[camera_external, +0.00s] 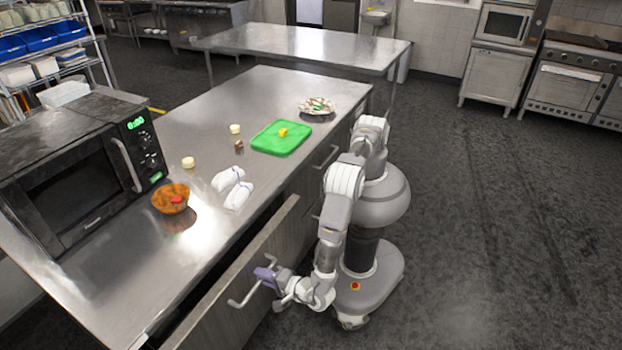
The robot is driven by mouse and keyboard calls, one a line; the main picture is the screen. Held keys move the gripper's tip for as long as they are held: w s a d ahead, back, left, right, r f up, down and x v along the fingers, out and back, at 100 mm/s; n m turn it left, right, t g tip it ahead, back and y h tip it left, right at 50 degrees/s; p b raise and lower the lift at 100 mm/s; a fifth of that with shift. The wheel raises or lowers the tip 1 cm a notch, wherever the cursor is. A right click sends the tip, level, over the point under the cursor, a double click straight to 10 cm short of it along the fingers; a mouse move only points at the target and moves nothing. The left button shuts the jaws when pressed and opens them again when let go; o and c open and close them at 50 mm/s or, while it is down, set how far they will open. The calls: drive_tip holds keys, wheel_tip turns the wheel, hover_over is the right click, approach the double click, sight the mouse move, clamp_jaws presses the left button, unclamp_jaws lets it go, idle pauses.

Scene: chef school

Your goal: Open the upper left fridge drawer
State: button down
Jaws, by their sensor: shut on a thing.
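The drawer (262,258) in the near part of the steel counter's right side stands pulled out, with a dark gap between its front panel and the counter. Its bar handle (243,297) sticks out from the front. My gripper (268,277) is shut on this handle, towards the handle's far end. The fingertips are small in this view, and the inside of the drawer is mostly hidden by the front panel and the counter edge.
Another handle (328,157) sits farther along. The dark floor (500,240) on the right is clear.

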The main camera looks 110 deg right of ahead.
drive_tip(key=f+b+v, duration=0.2)
drive_tip(key=f+v, duration=0.1)
drive_tip(key=v, duration=1.3)
drive_tip(key=s+a+f+b+v, duration=0.1)
drive_tip(key=f+b+v, duration=0.2)
drive_tip(key=v, duration=1.4)
drive_tip(key=shift+f, duration=0.6)
drive_tip(key=shift+s+a, duration=0.1)
drive_tip(key=shift+s, duration=0.05)
drive_tip(key=c, duration=1.2)
unclamp_jaws()
drive_tip(key=shift+o, duration=0.2)
drive_tip(key=shift+r, duration=0.1)
